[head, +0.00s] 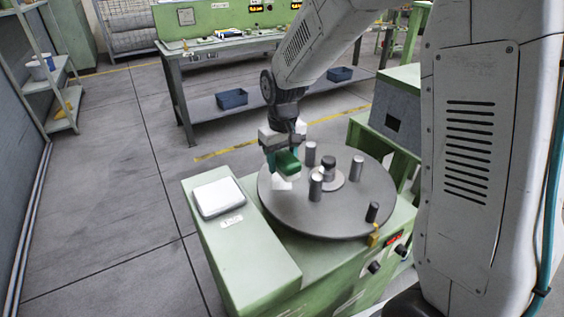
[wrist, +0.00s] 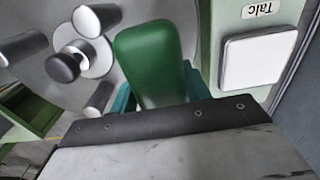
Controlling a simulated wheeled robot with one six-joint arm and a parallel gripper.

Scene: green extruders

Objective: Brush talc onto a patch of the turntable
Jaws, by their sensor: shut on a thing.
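My gripper (head: 281,152) is shut on a brush (head: 288,164) with a green handle, over the left part of the turntable. In the wrist view the green handle (wrist: 148,52) sits between the teal fingers (wrist: 158,92). White shows just below the handle in the head view; I cannot tell whether it is bristles or talc on the disc, nor whether the brush touches. The turntable (head: 335,222) is a round grey disc with several upright metal posts and a dark-topped centre knob (head: 328,162). The white talc pad (head: 218,197) lies in a tray left of it, labelled "Talc" in the wrist view (wrist: 262,10).
The green machine top (head: 250,262) carries both pad and turntable. Metal posts (head: 316,187) stand just right of the brush. A yellow padlock-like part (head: 375,236) is at the front right edge. A workbench (head: 225,50) stands behind; floor at left is clear.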

